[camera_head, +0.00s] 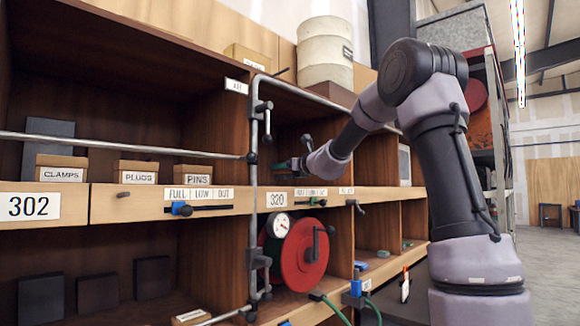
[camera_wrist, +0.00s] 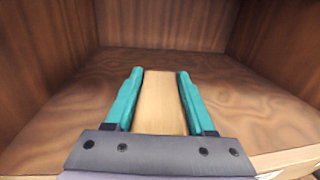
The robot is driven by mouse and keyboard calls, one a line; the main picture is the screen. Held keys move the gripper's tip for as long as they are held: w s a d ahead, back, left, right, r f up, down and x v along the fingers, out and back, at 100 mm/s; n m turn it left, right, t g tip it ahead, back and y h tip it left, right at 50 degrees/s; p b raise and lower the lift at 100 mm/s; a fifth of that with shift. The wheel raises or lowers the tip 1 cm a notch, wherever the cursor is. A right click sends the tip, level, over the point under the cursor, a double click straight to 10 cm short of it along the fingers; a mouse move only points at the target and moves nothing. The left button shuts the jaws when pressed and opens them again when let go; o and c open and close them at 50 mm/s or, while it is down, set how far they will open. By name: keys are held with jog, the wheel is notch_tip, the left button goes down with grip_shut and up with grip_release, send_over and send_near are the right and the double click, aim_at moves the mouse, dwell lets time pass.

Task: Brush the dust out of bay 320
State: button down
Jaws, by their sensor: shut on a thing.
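Bay 320, marked by a white label (camera_head: 276,200) on the shelf edge, is an open wooden compartment. My gripper (camera_head: 291,165) reaches into it from the right. In the wrist view its teal fingers (camera_wrist: 159,74) are shut on a light wooden block (camera_wrist: 159,105), probably the brush; no bristles show. The block points toward the back wall of the bay. The bay floor (camera_wrist: 230,90) is brown with wavy grain, and I cannot clearly tell dust from grain. Whether the block touches the floor is unclear.
A grey vertical pipe (camera_head: 254,150) runs down the bay's left front, joined by a horizontal pipe (camera_head: 120,142). A red reel (camera_head: 303,255) and a gauge (camera_head: 281,225) sit below. Bay 302 (camera_head: 28,206) at left holds small boxes. Side walls (camera_wrist: 45,60) enclose my gripper.

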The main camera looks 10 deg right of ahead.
jog(key=shift+w+a+f, duration=0.2)
jog(key=shift+w+a, duration=0.35)
jog(key=shift+w, duration=0.2)
jog(key=shift+w+a+f, duration=0.2)
jog(key=shift+w+a, duration=0.3)
jog(key=shift+w, duration=0.2)
jog(key=shift+w+a+f, duration=0.2)
jog(key=shift+w+a, duration=0.35)
jog(key=shift+w, duration=0.2)
jog(key=shift+f, duration=0.6)
